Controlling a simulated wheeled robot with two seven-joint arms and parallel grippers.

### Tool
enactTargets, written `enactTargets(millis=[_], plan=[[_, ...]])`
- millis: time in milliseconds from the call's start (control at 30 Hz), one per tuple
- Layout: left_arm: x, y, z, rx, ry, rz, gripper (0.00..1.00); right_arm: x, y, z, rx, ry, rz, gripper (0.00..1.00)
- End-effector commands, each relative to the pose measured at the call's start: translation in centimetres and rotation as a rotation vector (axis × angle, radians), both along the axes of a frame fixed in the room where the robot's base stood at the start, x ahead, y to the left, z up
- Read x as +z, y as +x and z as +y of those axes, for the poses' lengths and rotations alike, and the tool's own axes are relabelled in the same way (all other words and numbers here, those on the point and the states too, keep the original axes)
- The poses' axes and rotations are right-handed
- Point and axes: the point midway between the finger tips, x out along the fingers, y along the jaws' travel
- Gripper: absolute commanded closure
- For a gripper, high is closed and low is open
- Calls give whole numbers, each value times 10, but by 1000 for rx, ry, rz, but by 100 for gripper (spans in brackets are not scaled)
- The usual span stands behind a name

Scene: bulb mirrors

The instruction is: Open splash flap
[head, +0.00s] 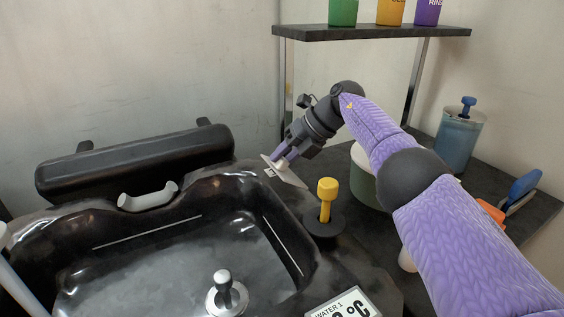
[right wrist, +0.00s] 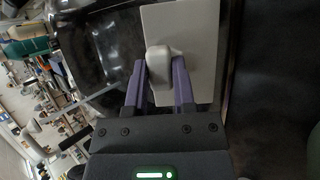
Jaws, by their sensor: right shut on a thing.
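A pale flat flap plate (head: 291,176) with a small light knob (head: 281,164) sits at the back right rim of the black basin (head: 250,185). My right gripper (head: 279,160) reaches it from behind and to the right. In the right wrist view, the purple fingers (right wrist: 159,85) are shut on the rounded grey knob (right wrist: 159,60), which stands out from the pale plate (right wrist: 200,35). The plate looks tilted in the head view; how far it is swung is hard to tell. My left gripper is not in view.
A yellow-handled tool (head: 327,192) stands in a dark holder right of the basin, near my right arm. A shelf (head: 370,32) with cups hangs above. A black roll (head: 135,160) lies along the basin's back.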

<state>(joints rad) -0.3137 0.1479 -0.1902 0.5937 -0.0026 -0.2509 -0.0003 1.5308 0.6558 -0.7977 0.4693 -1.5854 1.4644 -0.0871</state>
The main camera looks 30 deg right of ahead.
Motion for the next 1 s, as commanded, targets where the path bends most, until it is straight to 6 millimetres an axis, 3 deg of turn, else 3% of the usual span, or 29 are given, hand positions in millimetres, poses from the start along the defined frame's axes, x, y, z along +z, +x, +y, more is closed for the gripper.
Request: enactTargets(millis=[400, 433, 600, 867, 1000], plan=[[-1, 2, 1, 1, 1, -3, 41, 1, 0, -1, -1, 8, -1, 100], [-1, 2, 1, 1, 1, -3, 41, 1, 0, -1, -1, 8, -1, 66], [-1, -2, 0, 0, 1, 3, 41, 1, 0, -1, 0, 7, 0, 32], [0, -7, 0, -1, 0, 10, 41, 2, 0, -1, 0, 7, 0, 32], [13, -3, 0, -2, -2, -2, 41, 23, -10, -13, -3, 5, -2, 32]])
